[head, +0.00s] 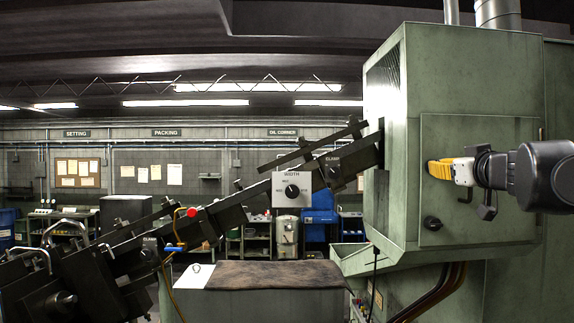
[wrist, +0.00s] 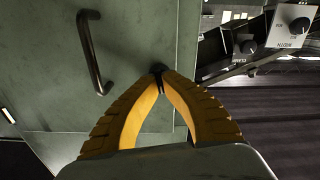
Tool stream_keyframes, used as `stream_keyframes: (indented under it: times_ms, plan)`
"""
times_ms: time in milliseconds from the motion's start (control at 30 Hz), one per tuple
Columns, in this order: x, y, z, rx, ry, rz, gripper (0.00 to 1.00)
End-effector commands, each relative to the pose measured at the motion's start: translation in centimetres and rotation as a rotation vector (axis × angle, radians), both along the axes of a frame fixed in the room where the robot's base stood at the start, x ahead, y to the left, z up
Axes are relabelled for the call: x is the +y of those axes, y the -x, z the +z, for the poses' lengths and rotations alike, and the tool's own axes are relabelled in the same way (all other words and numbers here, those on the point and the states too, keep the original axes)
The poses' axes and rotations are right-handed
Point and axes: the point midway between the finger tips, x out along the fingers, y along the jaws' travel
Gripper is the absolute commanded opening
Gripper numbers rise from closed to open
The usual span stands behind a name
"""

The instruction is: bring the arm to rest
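My gripper (head: 434,169) has yellow ribbed fingers and hangs in front of the green machine's panel (head: 505,140), with my arm reaching in from the right edge. In the wrist view, the two fingers of my gripper (wrist: 160,80) converge and meet at their tips. I see nothing held between them. A dark knob (wrist: 157,68) shows just behind the fingertips. In the head view, the panel's knob (head: 432,223) is below my fingers, so the gripper looks apart from it.
A dark bar handle (wrist: 93,52) is on the panel, left of my fingers in the wrist view. A sloping dark feeder rail (head: 235,212) with a WIDTH dial box (head: 291,191) enters the machine. A bench with a brown mat (head: 275,275) stands below the rail.

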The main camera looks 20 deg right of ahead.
Motion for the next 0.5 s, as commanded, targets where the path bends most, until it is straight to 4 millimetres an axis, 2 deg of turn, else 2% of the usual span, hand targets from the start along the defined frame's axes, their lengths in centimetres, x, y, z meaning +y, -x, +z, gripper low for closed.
stream_keyframes:
  times_ms: [100, 200, 400, 467, 500]
  plan:
    - [0.01, -0.03, 0.06, 0.041, 0.165, 0.0, 0.0]
    - [0.01, -0.03, 0.0, 0.06, 0.245, 0.0, 0.0]
    - [0.0, -0.03, -0.06, 0.064, 0.262, -0.001, 0.0]
    - [0.0, -0.03, -0.07, 0.064, 0.261, -0.001, 0.18]
    - [-0.01, -0.03, -0.07, 0.064, 0.261, -0.001, 0.3]
